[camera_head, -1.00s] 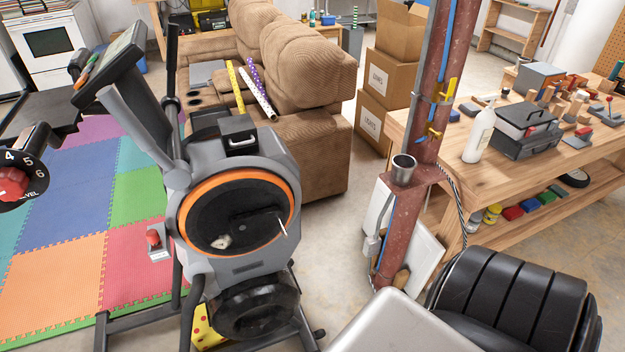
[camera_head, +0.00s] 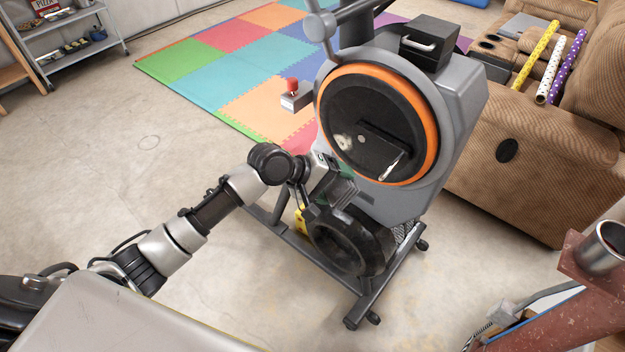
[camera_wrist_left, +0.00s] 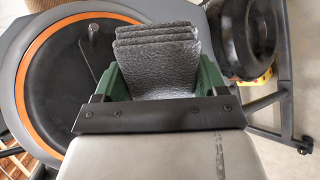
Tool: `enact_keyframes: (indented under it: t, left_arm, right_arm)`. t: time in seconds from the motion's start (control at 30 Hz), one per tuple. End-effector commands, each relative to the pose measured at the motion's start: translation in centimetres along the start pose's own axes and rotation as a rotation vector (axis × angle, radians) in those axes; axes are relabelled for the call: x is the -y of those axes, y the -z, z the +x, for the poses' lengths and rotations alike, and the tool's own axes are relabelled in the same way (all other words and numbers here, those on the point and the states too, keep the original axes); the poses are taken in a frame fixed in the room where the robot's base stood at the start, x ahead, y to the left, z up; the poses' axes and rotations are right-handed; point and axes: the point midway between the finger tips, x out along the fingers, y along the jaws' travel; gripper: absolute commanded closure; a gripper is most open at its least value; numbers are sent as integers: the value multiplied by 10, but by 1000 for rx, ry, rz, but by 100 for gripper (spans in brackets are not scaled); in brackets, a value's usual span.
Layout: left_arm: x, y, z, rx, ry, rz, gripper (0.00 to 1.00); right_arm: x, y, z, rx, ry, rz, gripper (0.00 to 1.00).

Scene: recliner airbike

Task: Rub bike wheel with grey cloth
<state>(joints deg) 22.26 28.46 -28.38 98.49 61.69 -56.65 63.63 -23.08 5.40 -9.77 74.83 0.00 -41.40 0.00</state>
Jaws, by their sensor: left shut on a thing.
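The exercise bike (camera_head: 455,110) stands on the floor. Its wheel (camera_head: 372,122) is a black disc with an orange rim, facing me; it also fills the left of the left wrist view (camera_wrist_left: 75,75). My left gripper (camera_head: 342,182) is in front of the lower left of the wheel housing. In the left wrist view the gripper (camera_wrist_left: 160,80) has green fingers shut on a folded grey cloth (camera_wrist_left: 155,60). The cloth is beside the wheel's rim; I cannot tell whether it touches the bike. My right gripper is not in view.
A black round lower part (camera_head: 345,240) and the bike's base legs are below my gripper. A brown recliner (camera_head: 540,140) is on the right. A red post (camera_head: 590,290) with a metal cup stands at lower right. Open floor lies on the left.

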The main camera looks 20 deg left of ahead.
Motion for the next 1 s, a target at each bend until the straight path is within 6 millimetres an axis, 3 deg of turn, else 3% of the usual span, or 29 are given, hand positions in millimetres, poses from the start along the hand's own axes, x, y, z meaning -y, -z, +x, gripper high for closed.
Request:
enact_keyframes:
  t: [0.03,0.1,0.3,0.4,0.63,1.0]
  left_arm:
    - [15,18,19,-63,-121,-59,47]
    - [14,45,23,-167,-281,-118,47]
    - [28,108,17,-428,-567,-190,47]
    - [36,126,11,-509,-631,-198,47]
    - [38,141,7,-567,-673,-200,47]
    - [23,156,26,-564,-672,-199,47]
  right_arm:
    - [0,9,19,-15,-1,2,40]
    - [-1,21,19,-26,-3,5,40]
    - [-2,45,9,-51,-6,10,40]
    - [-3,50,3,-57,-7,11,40]
    - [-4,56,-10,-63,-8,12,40]
    - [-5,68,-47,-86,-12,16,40]
